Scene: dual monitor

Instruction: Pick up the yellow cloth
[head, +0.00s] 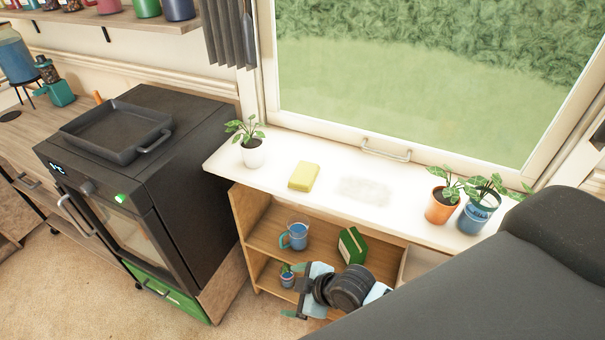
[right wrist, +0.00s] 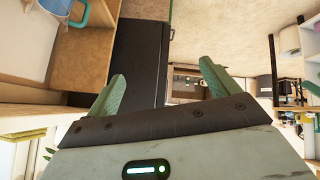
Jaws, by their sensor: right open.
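The yellow cloth (head: 303,176) is a folded, pale yellow block lying flat on the white windowsill (head: 340,210), between a white-potted plant and a greyish smudge. My right gripper (head: 290,291) is in front of the wooden shelf below the sill, lower than the cloth and apart from it. Its green fingers are spread with nothing between them; they also show in the right wrist view (right wrist: 163,85). A yellow strip shows at the lower left of the wrist view, but I cannot tell whether it is the cloth. My left gripper is not in view.
The white-potted plant (head: 252,152) stands left of the cloth; orange (head: 441,207) and blue (head: 475,217) pots stand right. A blue mug (head: 296,235) and green box (head: 352,246) sit on the shelf below. A black oven (head: 150,180) stands left. The sill around the cloth is clear.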

